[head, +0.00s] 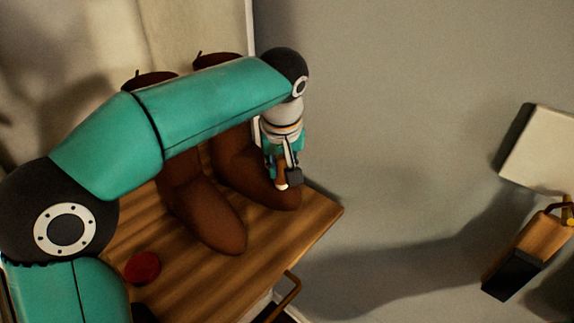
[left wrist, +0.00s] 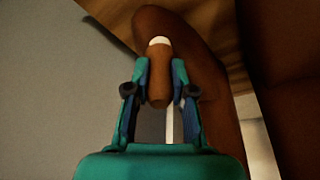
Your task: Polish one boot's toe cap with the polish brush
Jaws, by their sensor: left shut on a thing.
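Two brown boots stand side by side on a wooden tabletop, the nearer boot (head: 210,215) at left and the farther boot (head: 232,165) at right, toes toward the front right. My left gripper (head: 284,172) is over the farther boot's toe end. It is shut on the polish brush, whose brown handle with a white end (left wrist: 158,75) shows between the fingers in the left wrist view. In that view the boot (left wrist: 190,28) lies behind the brush. I cannot tell whether the brush touches the toe cap. My right gripper is not in view.
A round dark red tin (head: 142,267) lies on the wooden tabletop (head: 290,235) near the front left. The tabletop's right edge ends beside the boots, near a plain grey wall (head: 400,90). A pale block-like shade (head: 540,150) and a wood-and-black piece (head: 525,250) are at far right.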

